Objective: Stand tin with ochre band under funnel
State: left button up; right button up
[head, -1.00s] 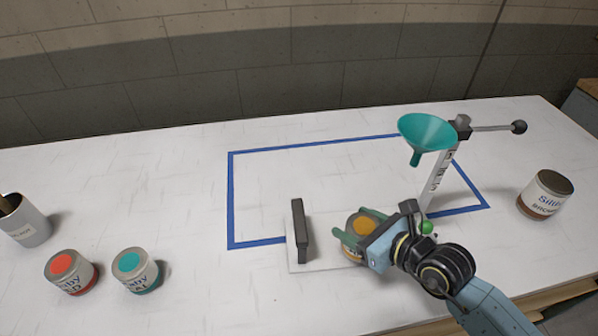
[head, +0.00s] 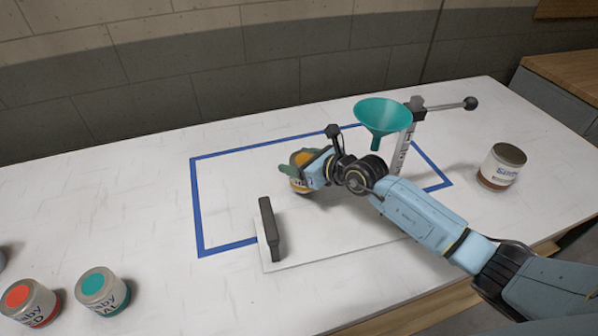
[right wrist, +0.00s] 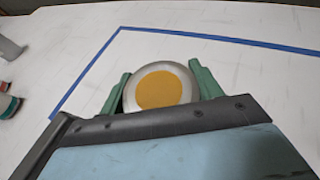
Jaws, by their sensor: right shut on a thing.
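The tin with the ochre band (head: 300,158) has an ochre disc on its lid and is inside the blue-taped rectangle in the head view. My right gripper (head: 300,172) is shut on it. In the right wrist view the tin (right wrist: 160,88) sits between the two green fingers. Whether its base touches the table is hidden. The teal funnel (head: 383,115) is held on a stand (head: 404,150) to the right of the tin, its spout pointing down. The tin is left of the spout, not below it. My left gripper is not in view.
A white board with a dark upright block (head: 270,228) lies at the front. Red (head: 30,300) and teal (head: 103,292) tins stand at lower left, a brown-banded tin (head: 502,166) at right. Blue tape (head: 196,210) marks the rectangle. The table's back left is clear.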

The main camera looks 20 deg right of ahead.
jog(key=shift+w+f+b, duration=0.1)
jog(key=shift+f+b, duration=0.3)
jog(key=shift+f, duration=1.3)
jog(key=shift+f, duration=0.1)
jog(key=o, duration=1.1)
